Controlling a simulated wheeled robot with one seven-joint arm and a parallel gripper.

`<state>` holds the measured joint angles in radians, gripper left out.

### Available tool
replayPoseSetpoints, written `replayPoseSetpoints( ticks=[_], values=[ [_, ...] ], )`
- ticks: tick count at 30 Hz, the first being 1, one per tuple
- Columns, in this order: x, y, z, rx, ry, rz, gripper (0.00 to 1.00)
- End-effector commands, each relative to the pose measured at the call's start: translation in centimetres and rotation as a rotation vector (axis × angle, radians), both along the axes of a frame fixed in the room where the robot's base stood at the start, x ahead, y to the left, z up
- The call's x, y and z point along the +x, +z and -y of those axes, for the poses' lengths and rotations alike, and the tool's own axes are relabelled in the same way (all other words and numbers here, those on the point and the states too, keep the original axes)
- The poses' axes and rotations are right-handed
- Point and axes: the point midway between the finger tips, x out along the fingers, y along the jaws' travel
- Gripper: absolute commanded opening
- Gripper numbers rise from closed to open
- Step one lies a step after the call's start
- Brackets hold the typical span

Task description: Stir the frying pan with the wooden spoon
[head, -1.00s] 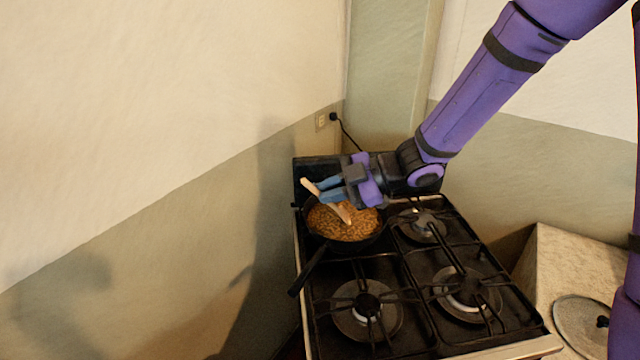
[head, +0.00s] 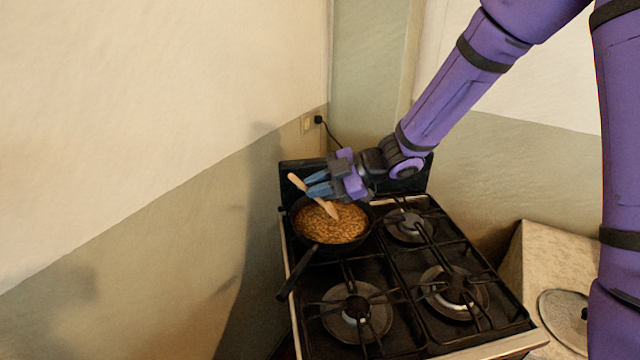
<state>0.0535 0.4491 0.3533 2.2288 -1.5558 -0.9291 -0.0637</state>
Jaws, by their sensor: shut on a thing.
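A black frying pan (head: 308,250) full of brown food sits on the back left burner of the stove, its handle pointing to the front left. My gripper (head: 318,188) is over the back of the pan, with its blue fingers shut on the wooden spoon (head: 328,208). The spoon is tilted, its handle end up to the left and its lower end at the food in the pan. I cannot tell how deep the spoon's tip goes into the food.
The stove (head: 400,335) has bare burners at the front left, front right (head: 455,290) and back right. A wall stands close on the left. A counter (head: 530,255) with a round lid (head: 566,318) lies to the right. A plug with a cord (head: 319,120) is on the wall behind.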

Motion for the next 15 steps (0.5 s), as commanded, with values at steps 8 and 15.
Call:
replayPoseSetpoints(
  ticks=[8,15],
  values=[
    [0.0,0.0,0.0,0.0,0.0,0.0,0.0],
    [-0.7,1.1,-0.5,0.0,0.001,0.003,0.0]
  ],
)
